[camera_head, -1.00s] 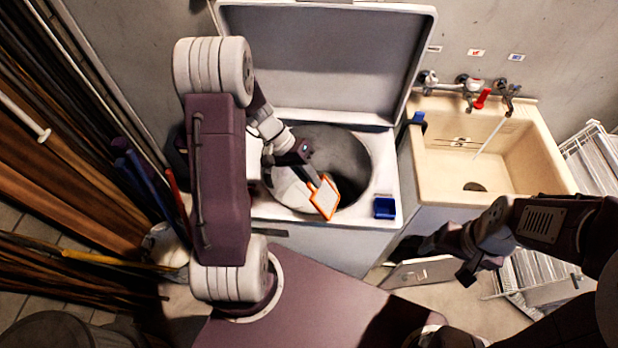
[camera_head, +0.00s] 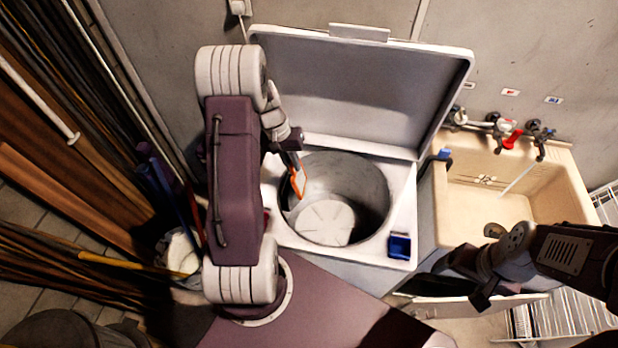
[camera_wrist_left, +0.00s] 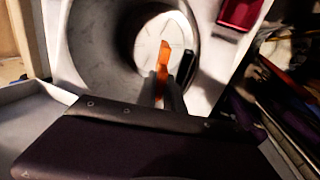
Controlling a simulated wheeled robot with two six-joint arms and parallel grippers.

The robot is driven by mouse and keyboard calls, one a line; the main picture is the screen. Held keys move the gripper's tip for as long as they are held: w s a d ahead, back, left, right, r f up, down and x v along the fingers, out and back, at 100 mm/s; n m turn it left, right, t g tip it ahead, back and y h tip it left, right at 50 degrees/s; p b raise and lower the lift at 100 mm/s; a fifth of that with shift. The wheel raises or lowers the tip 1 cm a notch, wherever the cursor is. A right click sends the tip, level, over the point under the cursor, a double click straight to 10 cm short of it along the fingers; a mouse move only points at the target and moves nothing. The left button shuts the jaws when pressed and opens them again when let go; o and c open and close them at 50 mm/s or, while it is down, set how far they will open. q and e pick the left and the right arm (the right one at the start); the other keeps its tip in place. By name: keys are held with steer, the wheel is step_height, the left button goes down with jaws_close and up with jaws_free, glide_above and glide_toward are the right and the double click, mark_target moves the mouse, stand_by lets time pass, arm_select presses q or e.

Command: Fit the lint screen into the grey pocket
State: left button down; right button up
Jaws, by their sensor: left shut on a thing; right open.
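The lint screen (camera_head: 298,183), a flat panel with an orange rim, is held over the left side of the washer's drum opening. It looks narrow and tilted in the head view. My left gripper (camera_head: 292,161) is shut on it; in the left wrist view the orange screen (camera_wrist_left: 164,60) stands edge-on at the fingertips (camera_wrist_left: 160,88). I cannot make out the grey pocket for certain; a dark slot-like shape (camera_wrist_left: 187,66) shows beside the screen in the wrist view. My right gripper (camera_head: 482,290) is open and empty in front of the sink.
The washer (camera_head: 402,205) has its lid (camera_head: 360,85) raised. A blue pocket (camera_head: 399,246) sits at its front right corner, a red one (camera_wrist_left: 240,12) near the drum rim. A beige sink (camera_head: 470,200) stands right. Long tools and boards crowd the left.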

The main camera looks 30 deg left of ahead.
arm_select(q)
steer(key=a+r+y+p, duration=0.1)
steer(key=r, duration=0.1)
steer(key=w+a+r+y+p, duration=0.1)
steer(key=a+r+p, duration=0.1)
steer(key=shift+w+a+m+g, duration=0.15)
steer(key=shift+a+m+g, duration=0.15)
steer(key=shift+g, duration=0.1)
arm_select(e)
steer(key=r, duration=0.4)
steer(key=shift+s+d+r, duration=0.15)
steer(key=shift+s, duration=0.1)
arm_select(q)
steer(key=shift+w, duration=0.1)
arm_select(e)
steer(key=shift+w, duration=0.1)
steer(key=shift+r, duration=0.15)
arm_select(q)
step_height(320, 180, down, 13)
steer(key=b, duration=0.7)
steer(key=shift+r+b, duration=0.2)
steer(key=shift+b, duration=0.2)
arm_select(e)
step_height(320, 180, down, 8)
